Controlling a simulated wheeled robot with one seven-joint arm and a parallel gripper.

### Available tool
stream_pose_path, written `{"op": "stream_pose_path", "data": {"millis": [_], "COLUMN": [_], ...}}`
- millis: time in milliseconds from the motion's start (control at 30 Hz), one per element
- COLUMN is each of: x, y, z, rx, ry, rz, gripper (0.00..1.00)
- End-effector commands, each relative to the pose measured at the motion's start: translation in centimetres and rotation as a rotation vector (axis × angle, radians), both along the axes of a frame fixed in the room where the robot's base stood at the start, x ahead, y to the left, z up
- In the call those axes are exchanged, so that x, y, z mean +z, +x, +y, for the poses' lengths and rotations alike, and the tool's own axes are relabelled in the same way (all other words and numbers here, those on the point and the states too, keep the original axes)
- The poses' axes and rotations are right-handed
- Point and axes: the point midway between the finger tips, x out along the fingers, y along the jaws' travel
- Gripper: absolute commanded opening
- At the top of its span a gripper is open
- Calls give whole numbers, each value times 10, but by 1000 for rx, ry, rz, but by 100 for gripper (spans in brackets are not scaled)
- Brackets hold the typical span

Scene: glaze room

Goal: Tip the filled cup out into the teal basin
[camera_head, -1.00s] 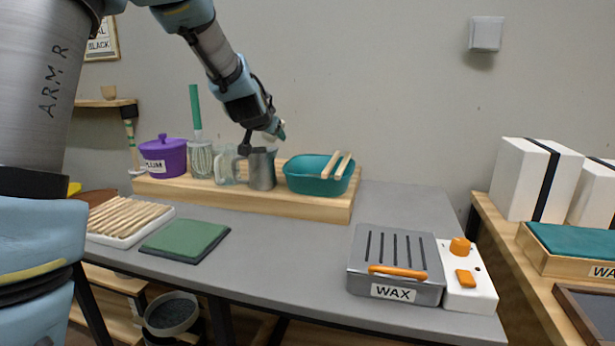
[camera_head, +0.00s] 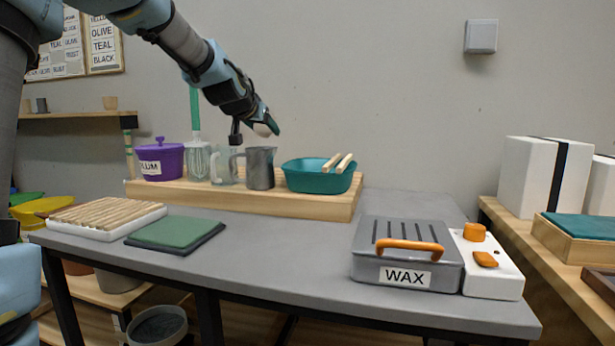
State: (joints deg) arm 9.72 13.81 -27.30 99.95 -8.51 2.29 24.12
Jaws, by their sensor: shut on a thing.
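A clear glass mug (camera_head: 222,167) stands left of the pitcher.
A grey wax box (camera_head: 405,255) stands at the front right. A green pad (camera_head: 176,232) and a tray of wooden slats (camera_head: 105,214) lie front left. The middle tabletop is clear.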

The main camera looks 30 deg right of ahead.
Motion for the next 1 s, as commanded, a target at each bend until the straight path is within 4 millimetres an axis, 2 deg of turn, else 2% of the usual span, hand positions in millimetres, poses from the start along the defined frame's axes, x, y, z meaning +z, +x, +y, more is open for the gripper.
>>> {"op": "stream_pose_path", "data": {"millis": [367, 1000], "x": [-7, -3], "y": [5, 5], "z": [8, 9], "rx": [5, 0], "ry": [-79, -124], "rz": [40, 65], "gripper": [0, 0]}}
